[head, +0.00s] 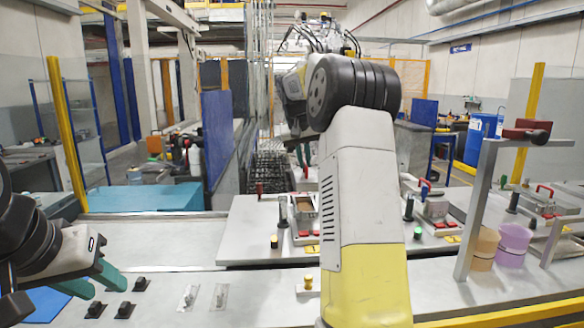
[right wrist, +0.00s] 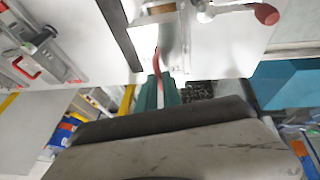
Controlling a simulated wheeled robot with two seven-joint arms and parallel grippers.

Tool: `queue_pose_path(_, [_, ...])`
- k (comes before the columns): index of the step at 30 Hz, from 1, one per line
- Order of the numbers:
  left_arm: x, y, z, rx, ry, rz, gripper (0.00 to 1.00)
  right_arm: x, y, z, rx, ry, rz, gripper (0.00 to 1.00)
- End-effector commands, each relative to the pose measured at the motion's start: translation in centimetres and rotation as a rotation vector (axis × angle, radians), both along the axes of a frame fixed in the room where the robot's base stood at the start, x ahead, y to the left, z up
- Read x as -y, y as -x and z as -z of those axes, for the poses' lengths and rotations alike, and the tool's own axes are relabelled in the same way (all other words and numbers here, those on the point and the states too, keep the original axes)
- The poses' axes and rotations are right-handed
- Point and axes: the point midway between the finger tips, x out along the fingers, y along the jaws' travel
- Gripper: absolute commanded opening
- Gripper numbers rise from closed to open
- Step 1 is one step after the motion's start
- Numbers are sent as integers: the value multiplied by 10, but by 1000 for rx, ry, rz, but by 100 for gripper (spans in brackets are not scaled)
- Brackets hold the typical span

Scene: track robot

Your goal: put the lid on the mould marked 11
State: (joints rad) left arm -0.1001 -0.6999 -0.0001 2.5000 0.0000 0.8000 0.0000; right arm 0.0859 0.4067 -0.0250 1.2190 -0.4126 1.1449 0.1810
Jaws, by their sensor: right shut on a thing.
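My right gripper (right wrist: 158,92) shows in the right wrist view with its green fingers shut on a thin red handle (right wrist: 157,64). The lid body under that handle cannot be made out. In the head view my own arm hides most of this gripper. An open mould (head: 305,208) with brown filling stands on the white platform just left of that arm. Two other moulds, with red handles on top, stand further right (head: 432,205) and at the right edge (head: 545,203). The number 11 cannot be read on any mould. My left gripper (head: 93,285) is open and empty at lower left.
A grey metal post frame (head: 474,215) stands at right, with an orange pot (head: 483,248) and a purple pot (head: 514,244) beside it. Dark upright handles stand around the moulds. Small black knobs (head: 124,309) and a yellow knob (head: 308,283) sit on the front bench.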

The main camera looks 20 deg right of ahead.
Motion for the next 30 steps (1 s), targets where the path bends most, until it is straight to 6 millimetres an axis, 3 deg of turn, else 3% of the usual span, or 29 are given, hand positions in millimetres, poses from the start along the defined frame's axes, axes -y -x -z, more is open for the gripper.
queue_pose_path(15, [0,0,0,0,0,0,36,0,0,40,2,0,1,0])
queue_pose_path(30, [0,0,0,0,0,0,36,0,0,45,3,0,0,0])
